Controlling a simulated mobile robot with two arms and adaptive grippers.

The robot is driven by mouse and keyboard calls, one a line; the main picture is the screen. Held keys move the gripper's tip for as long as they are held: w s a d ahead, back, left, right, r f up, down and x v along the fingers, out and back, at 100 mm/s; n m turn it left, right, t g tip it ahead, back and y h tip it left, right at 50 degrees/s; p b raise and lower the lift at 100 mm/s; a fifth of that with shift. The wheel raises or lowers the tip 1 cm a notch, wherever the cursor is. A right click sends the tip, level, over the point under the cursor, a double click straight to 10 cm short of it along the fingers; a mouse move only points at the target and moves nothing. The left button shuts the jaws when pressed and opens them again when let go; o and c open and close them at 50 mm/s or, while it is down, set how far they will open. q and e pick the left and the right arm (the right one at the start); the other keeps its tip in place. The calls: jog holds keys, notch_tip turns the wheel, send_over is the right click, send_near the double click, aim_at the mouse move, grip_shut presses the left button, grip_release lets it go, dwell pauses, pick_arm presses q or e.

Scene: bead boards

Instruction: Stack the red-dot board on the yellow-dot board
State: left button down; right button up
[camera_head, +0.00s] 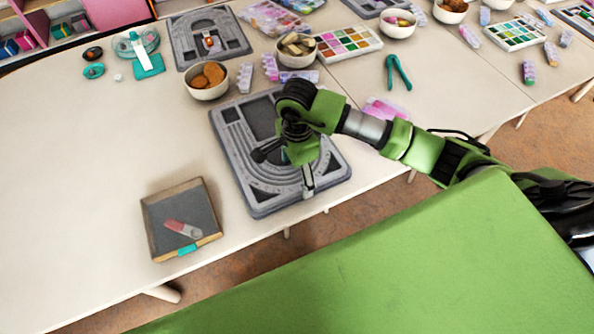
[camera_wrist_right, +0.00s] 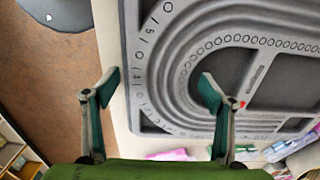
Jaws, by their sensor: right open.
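A grey bead board (camera_head: 235,170) with curved grooves lies near the table's front edge in the head view. In the right wrist view it fills the right side (camera_wrist_right: 180,30), and a small red dot shows on it. My right gripper (camera_head: 287,158) is over this board and hides part of it. In the right wrist view the gripper (camera_wrist_right: 160,85) is open and empty, with one finger over the board and the other out past its edge. A second grey board (camera_head: 182,42) lies farther back left. I cannot make out a yellow dot. My left gripper is not in view.
A dark tray (camera_head: 165,215) with a pink-and-white item lies at the front left. A bowl (camera_head: 206,88) of brown pieces and a bowl (camera_head: 297,60) of tan pieces stand behind the near board. Teal pliers (camera_head: 397,72) lie to the right. The left table is mostly clear.

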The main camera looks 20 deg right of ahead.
jog(key=shift+r, duration=0.15)
jog(key=shift+w+r, duration=0.1)
jog(key=shift+r, duration=0.15)
notch_tip(320, 180, up, 11)
jog(key=b, duration=0.2)
jog(key=shift+r, duration=0.2)
